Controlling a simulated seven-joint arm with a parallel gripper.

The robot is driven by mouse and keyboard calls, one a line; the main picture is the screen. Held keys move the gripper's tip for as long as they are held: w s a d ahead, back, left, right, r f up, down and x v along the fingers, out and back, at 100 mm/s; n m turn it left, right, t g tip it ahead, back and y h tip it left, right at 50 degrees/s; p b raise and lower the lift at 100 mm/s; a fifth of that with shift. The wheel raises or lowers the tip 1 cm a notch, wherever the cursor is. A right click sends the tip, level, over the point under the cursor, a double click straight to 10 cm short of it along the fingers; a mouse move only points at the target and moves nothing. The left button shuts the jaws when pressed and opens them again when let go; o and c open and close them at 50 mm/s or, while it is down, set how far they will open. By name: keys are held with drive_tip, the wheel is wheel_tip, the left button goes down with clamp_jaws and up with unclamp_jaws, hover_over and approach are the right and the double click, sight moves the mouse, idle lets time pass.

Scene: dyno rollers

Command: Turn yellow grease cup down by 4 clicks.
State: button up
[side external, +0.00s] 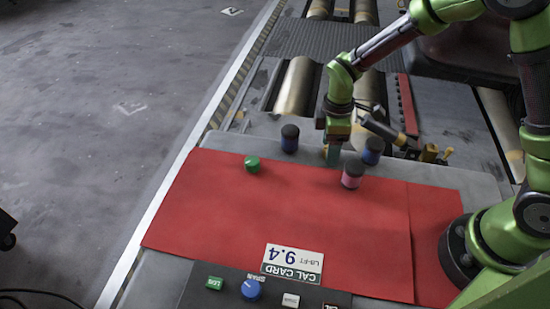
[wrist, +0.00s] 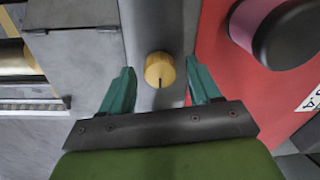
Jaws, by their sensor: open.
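The yellow grease cup (wrist: 159,69) is a small round yellow knob with a dark line on its face, pointing toward the bottom of the wrist view. It sits on a grey strip beside the red mat. My gripper (wrist: 160,63) is open, with one teal finger on each side of the cup and a visible gap on both sides. Whether the fingertips are level with the cup I cannot tell. In the side view my gripper (side external: 333,155) points down at the edge of the red mat, and the cup is not visible there, apparently hidden by the gripper.
A pink cylinder with a black top (side external: 353,173) stands close to my gripper. A green knob (side external: 252,163) sits on the red mat (side external: 300,215). A card reading 9.4 (side external: 292,263) lies by the panel's blue knob (side external: 251,290).

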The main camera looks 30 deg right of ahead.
drive_tip(key=c, duration=1)
drive_tip(key=shift+c, duration=0.2)
drive_tip(key=shift+m, duration=0.4)
drive_tip(key=m, duration=0.2)
drive_tip(key=shift+m, duration=0.4)
drive_tip(key=m, duration=0.4)
drive_tip(key=shift+m, duration=0.3)
drive_tip(key=m, duration=0.4)
drive_tip(key=shift+m+t, duration=0.3)
drive_tip(key=shift+m, duration=2)
